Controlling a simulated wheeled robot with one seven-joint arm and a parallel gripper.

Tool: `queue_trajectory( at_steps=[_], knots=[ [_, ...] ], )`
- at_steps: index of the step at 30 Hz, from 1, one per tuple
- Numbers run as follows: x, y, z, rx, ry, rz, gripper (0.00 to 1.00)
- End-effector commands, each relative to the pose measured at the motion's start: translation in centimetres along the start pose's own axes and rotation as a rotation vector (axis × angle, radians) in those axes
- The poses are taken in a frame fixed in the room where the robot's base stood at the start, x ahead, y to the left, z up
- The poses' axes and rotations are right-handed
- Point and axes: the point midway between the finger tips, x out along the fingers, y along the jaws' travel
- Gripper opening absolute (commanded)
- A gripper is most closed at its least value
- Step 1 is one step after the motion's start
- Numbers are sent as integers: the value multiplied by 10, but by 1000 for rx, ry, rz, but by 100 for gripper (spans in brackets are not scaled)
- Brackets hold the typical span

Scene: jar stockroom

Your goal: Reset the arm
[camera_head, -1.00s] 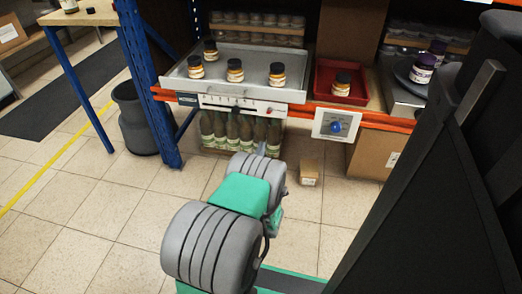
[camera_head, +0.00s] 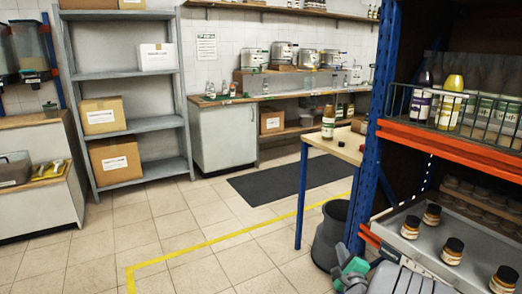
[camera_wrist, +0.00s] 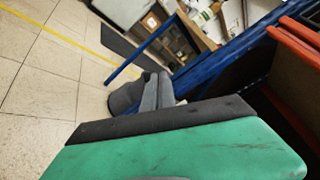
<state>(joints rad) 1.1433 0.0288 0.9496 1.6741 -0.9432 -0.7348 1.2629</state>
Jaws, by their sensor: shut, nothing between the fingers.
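My gripper (camera_wrist: 158,88) shows in the wrist view beyond its green and black body, with its two grey fingers together and nothing between them. In the head view part of my arm shows at the lower right, and the gripper (camera_head: 342,254) is small and partly cut off there, in front of the dark bin (camera_head: 328,238). The bin also shows in the wrist view (camera_wrist: 124,98), behind the fingers. I cannot tell the gap between fingers and bin.
A blue-and-orange rack (camera_head: 379,140) stands close on the right; its metal tray (camera_head: 420,250) holds several dark-lidded jars (camera_head: 452,251). A wooden table (camera_head: 335,146) bears one jar (camera_head: 328,122). Grey shelves (camera_head: 122,74) with boxes stand at the left. The tiled floor (camera_head: 205,265) is clear.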

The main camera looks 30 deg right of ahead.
Motion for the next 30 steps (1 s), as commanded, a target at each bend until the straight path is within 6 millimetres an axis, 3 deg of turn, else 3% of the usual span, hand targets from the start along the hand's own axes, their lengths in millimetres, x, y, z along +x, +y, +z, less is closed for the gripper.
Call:
queue_trajectory(
  at_steps=[1,4,7,9,13,16,18,21,24,30],
  knots=[
    [5,-17,59,-127,-69,87,0],
    [1,-13,150,-415,-205,271,0],
    [-27,-13,237,-738,-364,444,0],
    [-60,-18,291,-978,-487,555,0],
    [-146,-44,367,-1419,-729,736,0],
    [-218,-76,399,-1709,-913,847,0],
    [-262,-97,408,-1859,-1028,908,0],
    [-306,-117,409,-1991,-1149,969,0],
    [-326,-123,405,-2045,-1209,1001,0],
    [-329,-123,403,-2054,-1221,1006,0]
  ],
)
